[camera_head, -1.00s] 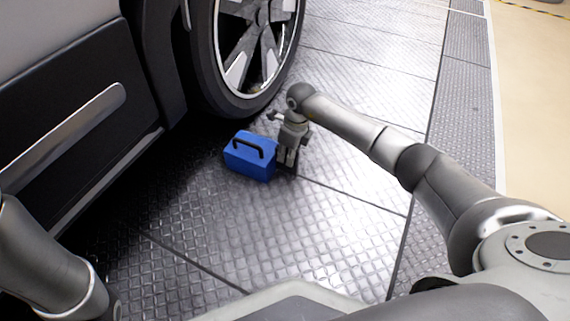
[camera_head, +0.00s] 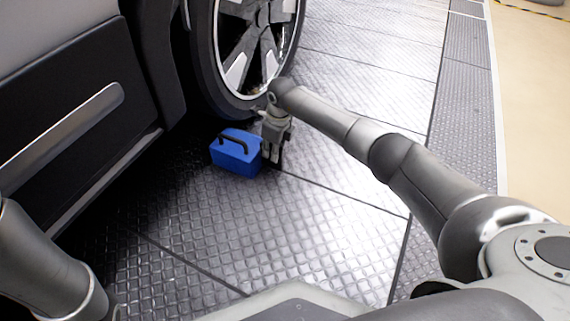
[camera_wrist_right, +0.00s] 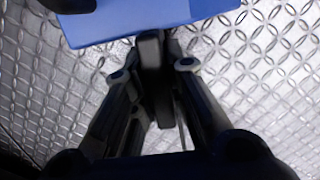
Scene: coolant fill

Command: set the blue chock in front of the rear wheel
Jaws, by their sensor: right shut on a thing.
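The blue chock (camera_head: 236,160), with a black handle on top, is close to the tyre of the wheel (camera_head: 245,105), on its near side. A small gap seems to show between them. I cannot tell whether the chock rests on the floor or is just above it. My right gripper (camera_head: 273,158) points down at the chock's right side. In the right wrist view its fingers (camera_wrist_right: 152,95) are shut on a dark part at the edge of the chock (camera_wrist_right: 140,20). My left gripper is out of view.
The dark car body (camera_head: 75,120) with its sill stands at the left, close to the chock. The metal tread-plate floor (camera_head: 330,240) is clear in front and to the right. A beige floor (camera_head: 535,110) lies beyond the right edge.

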